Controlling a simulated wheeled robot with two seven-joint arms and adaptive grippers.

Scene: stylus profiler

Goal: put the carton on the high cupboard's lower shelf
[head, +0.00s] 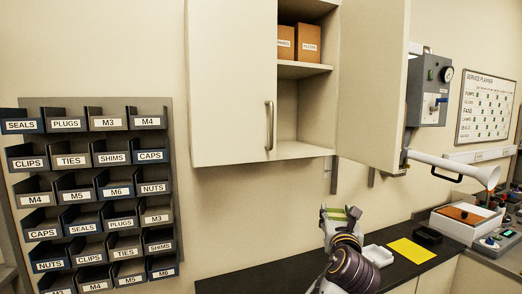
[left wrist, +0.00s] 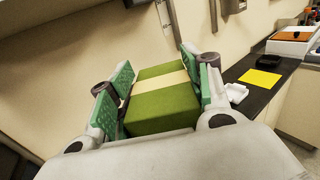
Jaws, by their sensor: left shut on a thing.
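The carton (left wrist: 165,110) is green with a cream band and lies between the green-padded fingers of my left gripper (left wrist: 155,80) in the left wrist view. In the head view my left gripper (head: 341,216) is shut on it, above the dark counter and below the high cupboard; only a little of the carton shows there. The high cupboard's lower shelf (head: 300,150) is its bottom board, and the visible part is bare. The cupboard's right door (head: 372,85) stands open and its left door (head: 230,85) is closed, hiding the left part inside. My right gripper is not in view.
Two brown boxes (head: 307,43) stand on the cupboard's upper shelf (head: 302,70). On the counter (head: 260,284) are a white tray (head: 378,256), a yellow sheet (head: 412,252) and a black tray (head: 428,236). Labelled bins (head: 95,190) hang on the left wall.

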